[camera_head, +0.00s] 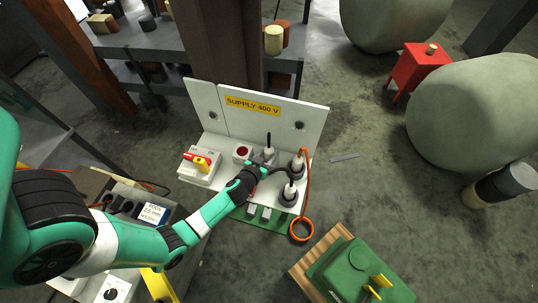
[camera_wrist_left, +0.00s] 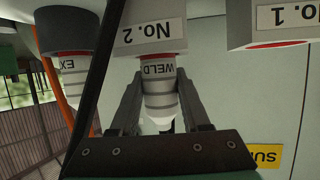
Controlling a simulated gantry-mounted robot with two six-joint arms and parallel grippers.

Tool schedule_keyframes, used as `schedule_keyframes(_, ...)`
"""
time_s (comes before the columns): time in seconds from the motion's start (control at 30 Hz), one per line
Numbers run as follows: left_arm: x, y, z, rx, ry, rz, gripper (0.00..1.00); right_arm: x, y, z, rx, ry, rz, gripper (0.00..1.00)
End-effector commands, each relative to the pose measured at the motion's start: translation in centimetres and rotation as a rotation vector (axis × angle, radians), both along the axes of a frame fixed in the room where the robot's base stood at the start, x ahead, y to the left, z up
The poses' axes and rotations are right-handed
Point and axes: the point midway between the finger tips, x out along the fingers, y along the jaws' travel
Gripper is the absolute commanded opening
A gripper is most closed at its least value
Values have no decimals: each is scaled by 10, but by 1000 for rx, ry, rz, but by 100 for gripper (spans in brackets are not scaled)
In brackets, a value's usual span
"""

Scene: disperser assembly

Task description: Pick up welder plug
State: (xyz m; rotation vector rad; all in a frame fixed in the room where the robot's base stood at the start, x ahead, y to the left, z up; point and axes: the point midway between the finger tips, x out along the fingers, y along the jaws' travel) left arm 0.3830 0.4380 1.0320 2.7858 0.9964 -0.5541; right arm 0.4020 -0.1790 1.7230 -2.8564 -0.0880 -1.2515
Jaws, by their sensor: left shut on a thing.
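The welder plug, a white and grey plug labelled WELD (camera_wrist_left: 158,72), sits at the grey socket marked No. 2 (camera_wrist_left: 150,32) in the left wrist view. In the head view the plug (camera_head: 269,150) stands on the supply board (camera_head: 222,115) with a black cable end rising from it. My left gripper (camera_wrist_left: 160,88) has one finger on each side of the plug and is shut on it. In the head view my left gripper (camera_head: 261,163) reaches the board from the left. The plug still meets the socket. My right gripper is not in view.
An EX plug (camera_wrist_left: 70,75) with an orange cable (camera_head: 307,185) stands beside it. The red-ringed No. 1 socket (camera_head: 242,152) and a red-yellow switch (camera_head: 198,162) are left of it.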

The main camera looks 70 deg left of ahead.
Motion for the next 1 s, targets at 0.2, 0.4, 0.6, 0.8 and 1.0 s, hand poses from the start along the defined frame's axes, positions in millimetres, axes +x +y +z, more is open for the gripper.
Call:
schedule_keyframes(0.2,0,0,0,0,0,0,0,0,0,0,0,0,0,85)
schedule_keyframes(0.4,0,0,1,1,-2,-1,0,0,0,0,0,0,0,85)
schedule_keyframes(0.6,0,0,9,1,-2,0,0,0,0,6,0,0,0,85)
schedule_keyframes(0.8,0,0,40,0,-4,0,0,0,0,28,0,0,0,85)
schedule_keyframes(1.0,-29,-25,80,0,-3,-4,0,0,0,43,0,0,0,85)
